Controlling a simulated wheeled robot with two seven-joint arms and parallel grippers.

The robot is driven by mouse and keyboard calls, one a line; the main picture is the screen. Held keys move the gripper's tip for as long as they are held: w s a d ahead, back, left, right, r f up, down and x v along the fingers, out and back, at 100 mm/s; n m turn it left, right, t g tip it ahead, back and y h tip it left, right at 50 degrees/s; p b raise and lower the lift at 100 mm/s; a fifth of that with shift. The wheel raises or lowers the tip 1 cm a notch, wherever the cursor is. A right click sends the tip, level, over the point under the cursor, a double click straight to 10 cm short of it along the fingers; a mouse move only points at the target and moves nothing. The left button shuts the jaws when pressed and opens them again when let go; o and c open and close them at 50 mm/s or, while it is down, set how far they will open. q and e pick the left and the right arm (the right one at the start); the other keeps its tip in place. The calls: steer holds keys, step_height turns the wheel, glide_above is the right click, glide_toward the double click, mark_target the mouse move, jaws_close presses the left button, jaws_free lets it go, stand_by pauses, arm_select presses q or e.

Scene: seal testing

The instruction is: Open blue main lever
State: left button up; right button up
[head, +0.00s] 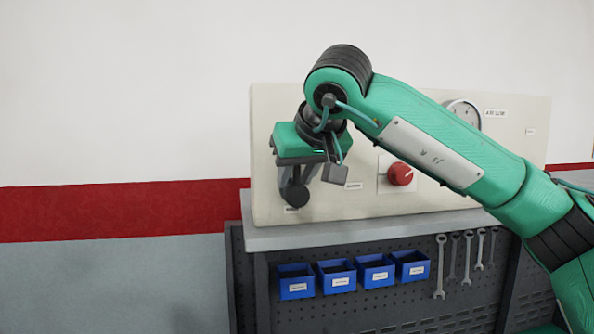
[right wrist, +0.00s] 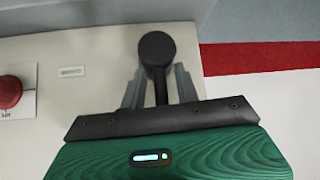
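A dark lever with a round knob (head: 295,193) is at the lower left of the cream panel (head: 435,190). Its knob also shows in the right wrist view (right wrist: 157,48). It looks black or dark grey, and no blue lever shows. My right gripper (head: 302,178) is in front of the panel at this lever. In the right wrist view, its two grey fingers stand on either side of the lever's stem, with gaps showing. The gripper body hides the lever's base in the head view. My left gripper is not in view.
A red knob (head: 400,174) is right of the lever, and a round gauge (head: 464,114) is at the upper right. Blue bins (head: 341,276) and hanging wrenches (head: 440,267) are below the bench edge (head: 360,234). Left of the panel is open.

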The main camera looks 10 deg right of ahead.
steer(key=shift+s+a, duration=0.1)
steer(key=shift+s, duration=0.05)
steer(key=b+v, duration=0.5)
steer(key=v, duration=0.8)
steer(key=shift+s+r, duration=0.2)
steer(key=shift+s, duration=0.1)
